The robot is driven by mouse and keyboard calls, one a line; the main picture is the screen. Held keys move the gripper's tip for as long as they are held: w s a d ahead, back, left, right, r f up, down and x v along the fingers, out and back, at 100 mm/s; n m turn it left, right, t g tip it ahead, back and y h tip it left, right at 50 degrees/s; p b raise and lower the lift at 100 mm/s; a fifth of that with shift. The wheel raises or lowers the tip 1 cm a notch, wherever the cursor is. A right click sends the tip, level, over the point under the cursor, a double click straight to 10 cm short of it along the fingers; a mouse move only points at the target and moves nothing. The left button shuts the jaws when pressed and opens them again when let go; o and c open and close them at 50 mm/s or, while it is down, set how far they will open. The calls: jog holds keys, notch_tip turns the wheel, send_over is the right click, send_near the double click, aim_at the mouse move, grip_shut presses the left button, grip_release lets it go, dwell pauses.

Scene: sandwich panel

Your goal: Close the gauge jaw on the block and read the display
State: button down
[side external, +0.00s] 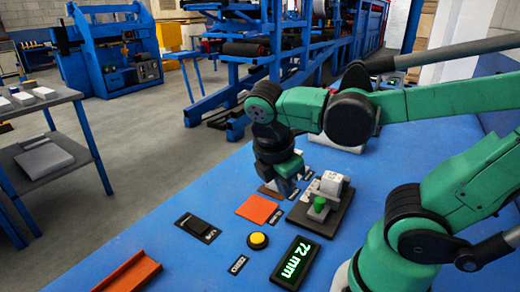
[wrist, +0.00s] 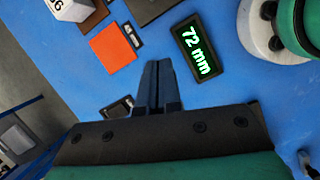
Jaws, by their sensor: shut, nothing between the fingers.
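The gauge base (side external: 325,222) is a dark plate right of the orange pad in the side view. A green jaw piece (side external: 319,206) stands on it, in front of a pale block (side external: 332,182). I cannot tell whether they touch. The display (side external: 294,263) glows green with "72 mm"; it also shows in the wrist view (wrist: 197,48). My gripper (side external: 287,187) is left of the gauge in the side view, above the table. In the wrist view its fingers (wrist: 157,66) are together, with nothing between them.
An orange pad (side external: 259,209), a yellow button (side external: 257,240) and a black switch (side external: 197,227) lie on the blue table. An orange channel (side external: 128,272) is at the front left. A pale numbered piece (wrist: 70,8) is cut off in the wrist view.

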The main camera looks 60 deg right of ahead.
jog(key=n, duration=0.1)
send_near(314, 215)
jog(key=shift+g, duration=0.4)
jog(key=a+f, duration=0.1)
jog(key=f, duration=0.1)
jog(key=w+a+f, duration=0.1)
jog(key=f, duration=0.1)
jog(key=shift+w+a, duration=0.15)
jog(key=shift+a, duration=0.25)
jog(key=d, duration=0.2)
jog(key=s+d+f, duration=0.1)
jog(key=shift+s+d, duration=0.1)
jog(key=shift+d, duration=0.55)
jog(key=shift+d, duration=2.45)
